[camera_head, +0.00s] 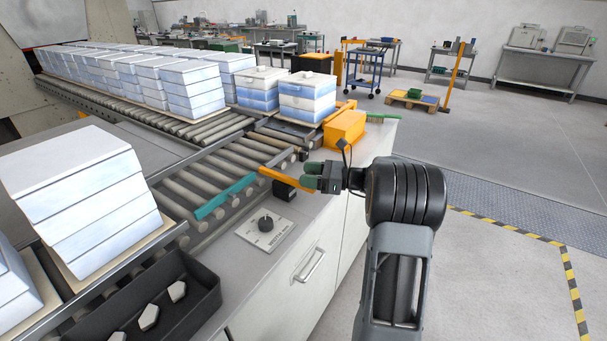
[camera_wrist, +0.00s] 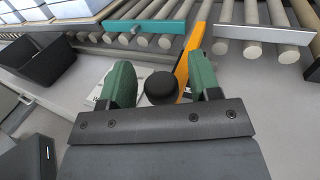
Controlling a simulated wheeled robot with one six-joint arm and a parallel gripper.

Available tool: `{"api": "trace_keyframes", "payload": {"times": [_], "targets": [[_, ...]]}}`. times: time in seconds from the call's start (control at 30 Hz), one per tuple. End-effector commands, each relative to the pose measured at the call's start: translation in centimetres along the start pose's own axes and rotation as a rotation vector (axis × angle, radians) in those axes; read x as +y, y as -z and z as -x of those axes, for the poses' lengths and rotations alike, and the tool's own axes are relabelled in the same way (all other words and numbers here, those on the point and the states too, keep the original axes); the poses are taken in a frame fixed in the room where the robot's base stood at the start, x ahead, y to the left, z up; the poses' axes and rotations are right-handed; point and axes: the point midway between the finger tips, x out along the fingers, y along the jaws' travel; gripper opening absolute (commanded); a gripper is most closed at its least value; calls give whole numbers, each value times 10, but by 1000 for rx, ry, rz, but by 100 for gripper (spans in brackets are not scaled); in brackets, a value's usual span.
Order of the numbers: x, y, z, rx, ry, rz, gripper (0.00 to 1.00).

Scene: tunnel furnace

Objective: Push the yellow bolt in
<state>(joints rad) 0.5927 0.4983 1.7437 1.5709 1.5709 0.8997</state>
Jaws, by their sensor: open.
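The yellow bolt looks like a flat orange-yellow bar (camera_head: 284,180) at the edge of the roller conveyor, beside a teal bar (camera_head: 225,197). My gripper (camera_head: 312,176) is open at the bar's near end, above the counter edge. In the wrist view the yellow bar (camera_wrist: 196,42) runs from the top down to just left of the right green finger. A black round knob (camera_wrist: 161,88) shows between the two fingers. I cannot tell whether the fingers touch the bar or knob. The teal bar (camera_wrist: 145,27) lies across the rollers beyond.
An orange box (camera_head: 345,128) stands on the counter behind my gripper. A dial panel (camera_head: 266,229) lies in front. A black tray (camera_head: 195,312) with pale pieces is at lower left. Stacked pale blocks (camera_head: 80,195) stand left by the rollers. The floor at right is open.

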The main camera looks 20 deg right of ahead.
Motion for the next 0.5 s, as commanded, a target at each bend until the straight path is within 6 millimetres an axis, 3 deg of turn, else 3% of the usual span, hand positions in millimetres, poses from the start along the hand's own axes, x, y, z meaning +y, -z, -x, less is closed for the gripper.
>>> {"api": "trace_keyframes", "payload": {"times": [0.2,0.5], "targets": [[0,0,-14,-1,0,0,57],[0,0,-16,0,0,0,57]]}}
